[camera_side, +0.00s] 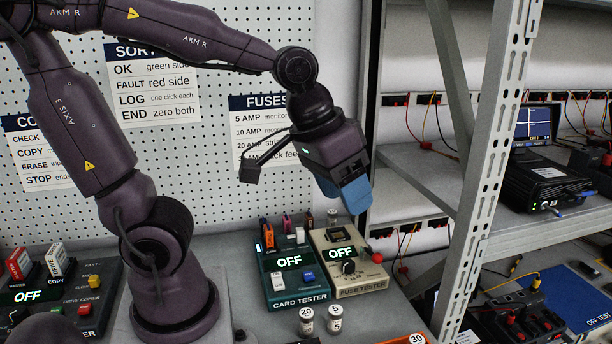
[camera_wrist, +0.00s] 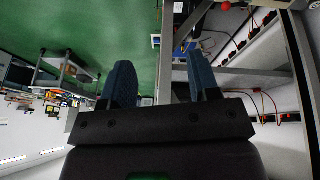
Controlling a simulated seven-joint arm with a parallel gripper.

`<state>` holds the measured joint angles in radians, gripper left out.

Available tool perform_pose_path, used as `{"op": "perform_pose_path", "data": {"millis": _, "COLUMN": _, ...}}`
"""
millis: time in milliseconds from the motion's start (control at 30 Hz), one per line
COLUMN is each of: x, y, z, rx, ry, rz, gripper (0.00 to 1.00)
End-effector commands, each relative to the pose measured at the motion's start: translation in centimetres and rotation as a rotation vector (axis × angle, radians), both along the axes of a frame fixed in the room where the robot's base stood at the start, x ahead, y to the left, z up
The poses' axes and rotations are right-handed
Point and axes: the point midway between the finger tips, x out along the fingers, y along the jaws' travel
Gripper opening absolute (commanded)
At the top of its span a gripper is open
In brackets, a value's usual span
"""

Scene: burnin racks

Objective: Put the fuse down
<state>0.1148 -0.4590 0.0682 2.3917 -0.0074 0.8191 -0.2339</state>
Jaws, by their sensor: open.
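My gripper (camera_side: 352,196) hangs at the end of my arm above and behind the fuse tester (camera_side: 362,290). In the wrist view its two blue fingers stand apart with nothing between them (camera_wrist: 158,66). Two small white fuses stand upright on the bench in front of the testers: one marked 20 (camera_side: 306,321) and one marked 5 (camera_side: 335,319). A fuse marked 30 (camera_side: 416,339) shows at the bottom edge, by an orange tray (camera_side: 392,341) that is mostly cut off. A small pale cylinder (camera_side: 332,216) stands behind the fuse tester. My gripper is apart from all of these.
A green card tester (camera_side: 298,298) showing OFF is left of the fuse tester. A card copier (camera_side: 70,293) is at far left. A metal rack post (camera_side: 490,170) and shelves with instruments stand right of my gripper. Bare bench (camera_side: 250,325) lies left of the fuses.

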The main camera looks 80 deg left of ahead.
Motion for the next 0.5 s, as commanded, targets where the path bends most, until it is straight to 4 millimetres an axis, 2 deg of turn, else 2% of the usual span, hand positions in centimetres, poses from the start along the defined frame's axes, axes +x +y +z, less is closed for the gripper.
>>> {"op": "perform_pose_path", "data": {"millis": 33, "x": -1.3, "y": 0.4, "z": 0.8, "rx": 0.025, "ry": -0.036, "rz": -0.032, "gripper": 0.56}}
{"op": "perform_pose_path", "data": {"millis": 100, "x": -2.8, "y": 0.8, "z": 1.3, "rx": 0.062, "ry": -0.066, "rz": -0.080, "gripper": 0.56}}
{"op": "perform_pose_path", "data": {"millis": 200, "x": -4.2, "y": 1.1, "z": 1.7, "rx": 0.105, "ry": -0.095, "rz": -0.128, "gripper": 0.56}}
{"op": "perform_pose_path", "data": {"millis": 333, "x": -5.0, "y": 1.3, "z": 1.8, "rx": 0.133, "ry": -0.109, "rz": -0.156, "gripper": 0.56}}
{"op": "perform_pose_path", "data": {"millis": 500, "x": -5.1, "y": 1.3, "z": 1.8, "rx": 0.136, "ry": -0.109, "rz": -0.161, "gripper": 0.56}}
